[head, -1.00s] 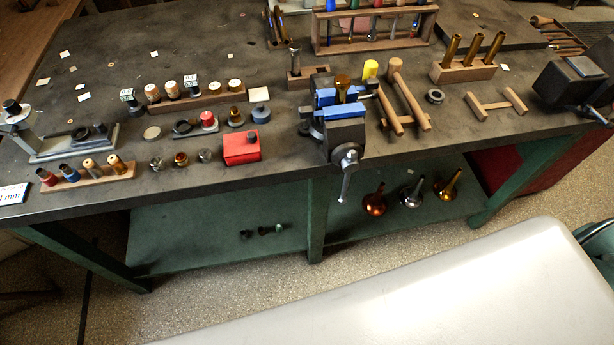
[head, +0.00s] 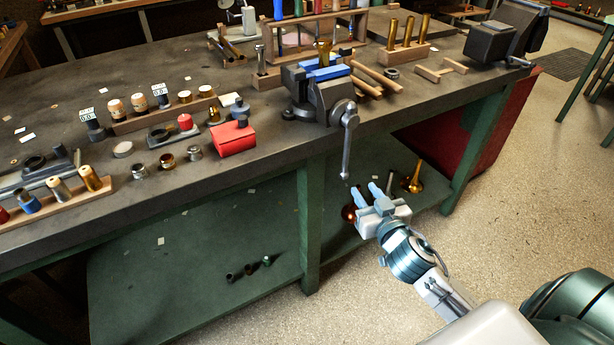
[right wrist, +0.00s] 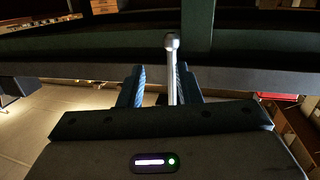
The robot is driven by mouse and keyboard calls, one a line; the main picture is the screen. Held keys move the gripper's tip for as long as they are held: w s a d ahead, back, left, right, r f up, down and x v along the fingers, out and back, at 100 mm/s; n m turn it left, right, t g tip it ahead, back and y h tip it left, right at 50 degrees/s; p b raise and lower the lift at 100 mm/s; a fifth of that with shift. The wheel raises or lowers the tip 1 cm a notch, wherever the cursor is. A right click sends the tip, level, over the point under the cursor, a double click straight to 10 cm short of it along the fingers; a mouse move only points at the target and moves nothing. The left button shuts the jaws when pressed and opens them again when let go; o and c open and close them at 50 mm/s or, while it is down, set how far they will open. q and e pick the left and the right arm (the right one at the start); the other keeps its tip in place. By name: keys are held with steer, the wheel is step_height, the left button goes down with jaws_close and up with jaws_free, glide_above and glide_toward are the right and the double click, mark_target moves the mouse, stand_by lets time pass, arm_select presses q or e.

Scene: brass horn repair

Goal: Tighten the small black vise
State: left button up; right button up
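The small black vise (head: 335,92) is fixed at the front edge of the bench in the head view. It has blue jaw faces (head: 325,73), and a brass piece (head: 323,50) stands at its jaws. Its silver handle bar (head: 347,150) hangs down steeply in front of the bench edge. My right gripper (head: 366,189) is open, just below and right of the bar's lower end. In the right wrist view the ball-ended bar (right wrist: 172,70) lines up between my two open fingers (right wrist: 160,88); contact is not visible. My left gripper is out of view.
A red box (head: 234,140) and several small parts stand left of the vise. Wooden racks stand behind it. A larger dark vise (head: 500,40) is at the far right. A green leg (head: 311,225) and lower shelf (head: 190,250) are below; horn bells lie behind my gripper.

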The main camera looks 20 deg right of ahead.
mark_target(347, 160)
step_height(347, 160, up, 4)
steer(key=a+t, duration=0.1)
steer(key=a, duration=0.1)
steer(key=w, duration=0.3)
steer(key=w+d+p, duration=0.1)
steer(key=w, duration=0.5)
steer(key=shift+w+d+f+p, duration=0.1)
steer(key=shift+w+d+p, duration=0.25)
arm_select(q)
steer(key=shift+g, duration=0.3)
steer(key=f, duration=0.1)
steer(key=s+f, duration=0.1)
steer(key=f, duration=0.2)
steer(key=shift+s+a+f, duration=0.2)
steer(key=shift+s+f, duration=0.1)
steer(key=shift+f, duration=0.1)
arm_select(e)
jaws_close()
